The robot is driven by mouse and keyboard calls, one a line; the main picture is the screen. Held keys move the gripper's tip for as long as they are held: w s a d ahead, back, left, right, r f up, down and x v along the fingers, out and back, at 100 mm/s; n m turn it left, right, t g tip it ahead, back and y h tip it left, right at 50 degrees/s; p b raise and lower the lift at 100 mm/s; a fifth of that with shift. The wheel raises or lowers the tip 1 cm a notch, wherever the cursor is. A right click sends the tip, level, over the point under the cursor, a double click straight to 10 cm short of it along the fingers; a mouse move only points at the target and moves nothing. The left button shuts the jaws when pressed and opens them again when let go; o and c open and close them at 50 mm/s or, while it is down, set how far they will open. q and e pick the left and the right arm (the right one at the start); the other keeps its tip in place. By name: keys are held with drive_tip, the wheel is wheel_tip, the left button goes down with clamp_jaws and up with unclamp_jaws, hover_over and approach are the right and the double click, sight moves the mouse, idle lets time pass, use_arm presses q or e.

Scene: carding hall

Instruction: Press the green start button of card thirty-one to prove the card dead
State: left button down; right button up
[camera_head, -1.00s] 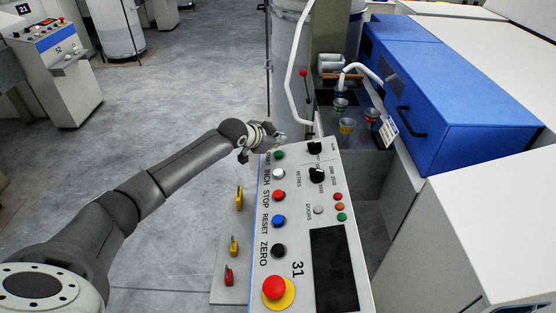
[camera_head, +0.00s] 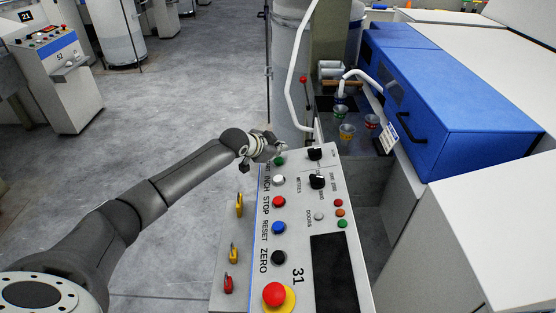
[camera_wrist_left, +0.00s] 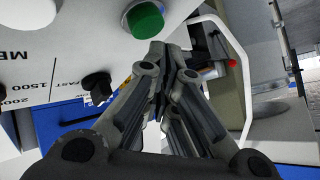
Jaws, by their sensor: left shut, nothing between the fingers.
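The control panel of card thirty-one (camera_head: 299,250) stands in front of me, marked 31. Its green start button (camera_head: 280,161) is at the far end of the button column, partly covered by my gripper. The same green button shows large at the top of the left wrist view (camera_wrist_left: 145,19). My left gripper (camera_head: 277,150) is shut and empty, its tips close to the far side of the button. In the left wrist view the closed fingers (camera_wrist_left: 168,58) lie just below and right of the button. I cannot tell whether they touch it. My right gripper is out of view.
White (camera_head: 279,180), red (camera_head: 279,202), blue (camera_head: 278,227) and black buttons line the panel, with a red mushroom button (camera_head: 274,294) nearest me. Black knobs (camera_head: 316,153) stand to the right. Padlocks (camera_head: 239,204) hang at the left. A blue cover (camera_head: 460,110) is beyond.

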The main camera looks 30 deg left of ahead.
use_arm(q)
drive_tip(key=shift+f, duration=0.1)
idle(0.5)
drive_tip(key=shift+d+f, duration=0.1)
drive_tip(key=shift+f, duration=0.2)
drive_tip(key=shift+f, duration=0.15)
idle(0.4)
drive_tip(key=shift+d+f, duration=0.1)
drive_tip(key=shift+f, duration=0.3)
idle(0.4)
drive_tip(key=shift+r, duration=0.15)
drive_tip(key=shift+a+r+p, duration=0.2)
drive_tip(key=shift+r+p, duration=0.5)
drive_tip(key=shift+r, duration=0.1)
